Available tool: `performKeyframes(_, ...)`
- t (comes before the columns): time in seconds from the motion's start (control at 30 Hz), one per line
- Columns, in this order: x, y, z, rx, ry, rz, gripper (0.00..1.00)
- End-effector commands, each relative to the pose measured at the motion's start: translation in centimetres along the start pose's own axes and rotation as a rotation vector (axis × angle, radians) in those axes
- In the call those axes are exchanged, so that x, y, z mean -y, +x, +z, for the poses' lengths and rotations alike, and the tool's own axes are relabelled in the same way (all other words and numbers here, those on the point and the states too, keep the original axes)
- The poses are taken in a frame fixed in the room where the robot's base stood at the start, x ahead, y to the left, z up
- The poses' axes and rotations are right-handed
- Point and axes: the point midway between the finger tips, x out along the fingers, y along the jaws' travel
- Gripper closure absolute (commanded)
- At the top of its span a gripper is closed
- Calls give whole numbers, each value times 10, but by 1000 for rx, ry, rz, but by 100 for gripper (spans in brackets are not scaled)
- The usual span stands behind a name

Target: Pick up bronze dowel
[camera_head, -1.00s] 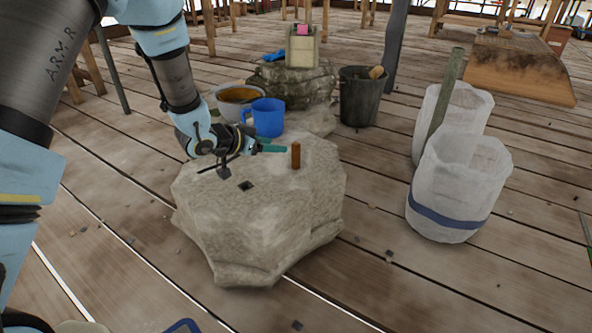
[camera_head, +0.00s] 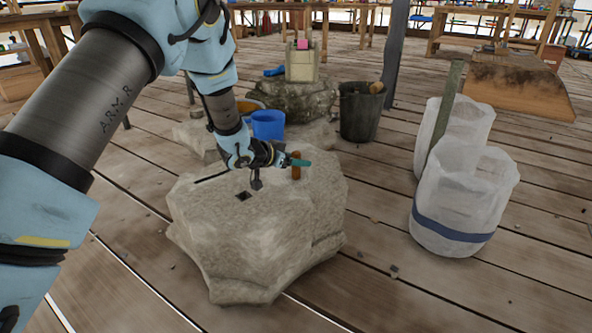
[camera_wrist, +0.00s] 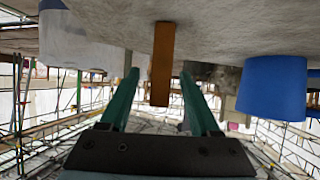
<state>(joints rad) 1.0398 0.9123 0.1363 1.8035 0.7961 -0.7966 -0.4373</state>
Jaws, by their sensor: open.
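The bronze dowel (camera_head: 296,173) stands upright on the top of the large pale stone block (camera_head: 255,240), near its back right. My gripper (camera_head: 301,162) is at the upper part of the dowel, with its teal fingers held roughly level. In the wrist view, which looks upside down, the dowel (camera_wrist: 162,60) shows between the two spread fingers of my gripper (camera_wrist: 160,74), with a visible gap on each side. The jaws are open and not closed on it. Part of the dowel is hidden by a finger in the head view.
A square dark hole (camera_head: 243,196) is in the block's top, left of the dowel. A dark bucket (camera_head: 361,112) is behind right, and white sacks (camera_head: 462,200) stand at right. Floor between block and sacks is mostly clear.

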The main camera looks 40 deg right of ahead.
Motion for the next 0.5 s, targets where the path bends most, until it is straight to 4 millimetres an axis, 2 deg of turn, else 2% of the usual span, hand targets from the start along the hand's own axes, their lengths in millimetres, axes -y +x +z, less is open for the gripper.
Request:
performKeyframes(0.17,0,0,-1,0,0,-1,37)
performKeyframes(0.5,1,-1,-1,0,0,-1,75)
